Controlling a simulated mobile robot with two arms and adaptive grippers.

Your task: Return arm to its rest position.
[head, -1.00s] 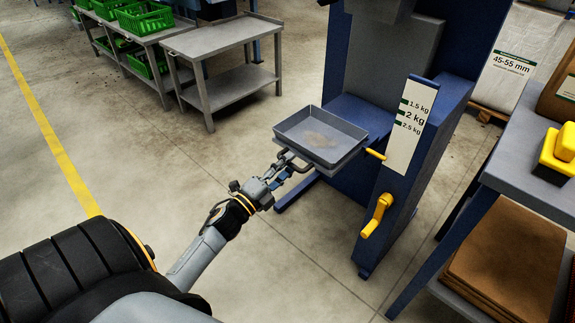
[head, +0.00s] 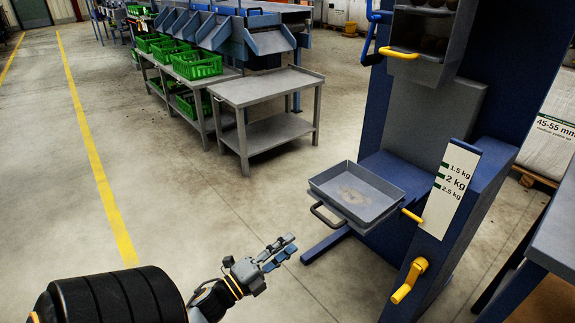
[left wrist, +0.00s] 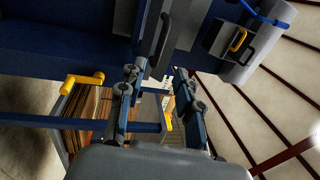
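My left gripper (head: 289,246) is in the lower middle of the head view, on an arm that comes in from the left. It is empty, and its two fingers stand apart in the left wrist view (left wrist: 158,100). It is below and left of the grey tray (head: 399,205), apart from the tray's dark handle (head: 326,216). The tray sits level on the blue weighing machine (head: 480,215), with a brownish patch on its floor. My right gripper is in neither view.
A grey two-level table (head: 265,88) and green crates (head: 197,65) stand behind. A yellow crank (head: 409,281) and yellow lever (head: 412,215) stick out of the machine. A blue-grey bench (head: 553,240) is at the right edge. Open floor lies left of my gripper.

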